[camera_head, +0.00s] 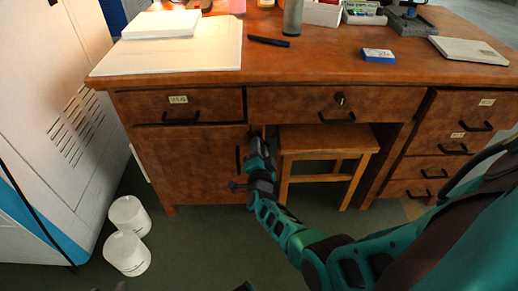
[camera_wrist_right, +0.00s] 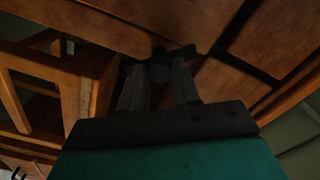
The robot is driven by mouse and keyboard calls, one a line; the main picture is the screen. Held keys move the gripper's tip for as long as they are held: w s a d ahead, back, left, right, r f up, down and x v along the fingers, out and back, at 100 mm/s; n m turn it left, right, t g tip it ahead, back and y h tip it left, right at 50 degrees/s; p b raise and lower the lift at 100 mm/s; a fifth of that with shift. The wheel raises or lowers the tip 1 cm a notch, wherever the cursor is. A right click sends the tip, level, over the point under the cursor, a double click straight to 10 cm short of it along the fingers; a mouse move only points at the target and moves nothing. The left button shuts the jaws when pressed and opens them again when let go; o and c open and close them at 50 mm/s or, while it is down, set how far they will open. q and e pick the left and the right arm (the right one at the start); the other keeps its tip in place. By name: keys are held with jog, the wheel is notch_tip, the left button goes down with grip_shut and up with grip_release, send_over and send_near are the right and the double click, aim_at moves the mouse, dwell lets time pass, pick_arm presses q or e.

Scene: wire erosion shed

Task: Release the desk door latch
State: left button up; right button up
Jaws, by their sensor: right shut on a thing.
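The wooden desk door (camera_head: 190,160) is at the left of the desk, below a drawer, with an upright black handle (camera_head: 238,158) near its right edge. It looks closed. My right gripper (camera_head: 257,140) is at the door's right edge, just right of that handle. In the right wrist view, my right gripper (camera_wrist_right: 160,80) has its two fingers shut on a small dark latch (camera_wrist_right: 160,54) with a crossbar against the wood. The fingers hide part of the latch, and its exact position is hard to tell in the dim light. My left gripper is not in view.
A wooden stool (camera_head: 325,140) stands under the desk, right of my gripper. Two white buckets (camera_head: 128,252) are on the floor at the left, near a white machine (camera_head: 55,110). Drawers (camera_head: 440,165) fill the desk's right side.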

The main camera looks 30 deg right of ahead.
jog(key=shift+m, duration=4.3)
jog(key=o, duration=1.1)
jog(key=shift+c, duration=0.2)
jog(key=shift+s+f, duration=0.1)
